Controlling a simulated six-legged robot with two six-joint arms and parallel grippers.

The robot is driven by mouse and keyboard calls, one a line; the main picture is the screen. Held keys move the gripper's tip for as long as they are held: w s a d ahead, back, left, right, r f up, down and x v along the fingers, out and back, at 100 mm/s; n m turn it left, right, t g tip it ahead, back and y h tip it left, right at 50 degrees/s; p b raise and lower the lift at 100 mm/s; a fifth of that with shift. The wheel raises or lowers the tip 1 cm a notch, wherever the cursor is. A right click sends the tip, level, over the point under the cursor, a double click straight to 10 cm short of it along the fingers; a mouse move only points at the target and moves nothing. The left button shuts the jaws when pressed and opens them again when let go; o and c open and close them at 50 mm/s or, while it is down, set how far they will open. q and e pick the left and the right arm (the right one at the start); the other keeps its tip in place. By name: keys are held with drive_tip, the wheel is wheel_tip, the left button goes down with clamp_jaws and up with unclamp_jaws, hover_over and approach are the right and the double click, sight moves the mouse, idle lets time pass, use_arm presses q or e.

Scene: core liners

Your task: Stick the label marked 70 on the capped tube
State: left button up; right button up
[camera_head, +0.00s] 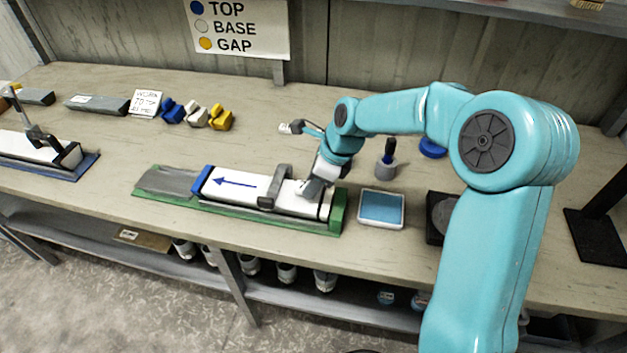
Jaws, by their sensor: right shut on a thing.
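The white capped tube (235,184) lies in a green-edged grey cradle (165,182) on the bench. A blue cap is at its left end and a blue arrow on its top points left. A dark grey band (275,187) crosses it right of the middle. My right gripper (310,188) is at the tube's top near its right end, pointing down. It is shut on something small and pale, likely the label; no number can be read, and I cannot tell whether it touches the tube. My left gripper is out of view.
Right of the cradle are a blue pad in a white tray (381,208) and a grey pot (386,168). Blue, white and yellow caps (196,115) stand behind. Another white tube (28,147) is at far left. A TOP, BASE, GAP sign (238,28) hangs on the wall.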

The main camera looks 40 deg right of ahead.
drive_tip(key=shift+f+b, duration=0.65)
drive_tip(key=shift+f, duration=0.5)
idle(0.4)
drive_tip(key=o, duration=1.5)
drive_tip(key=shift+r, duration=0.1)
drive_tip(key=shift+r+p, duration=3.35)
drive_tip(key=shift+r, duration=0.15)
drive_tip(key=shift+f, duration=0.1)
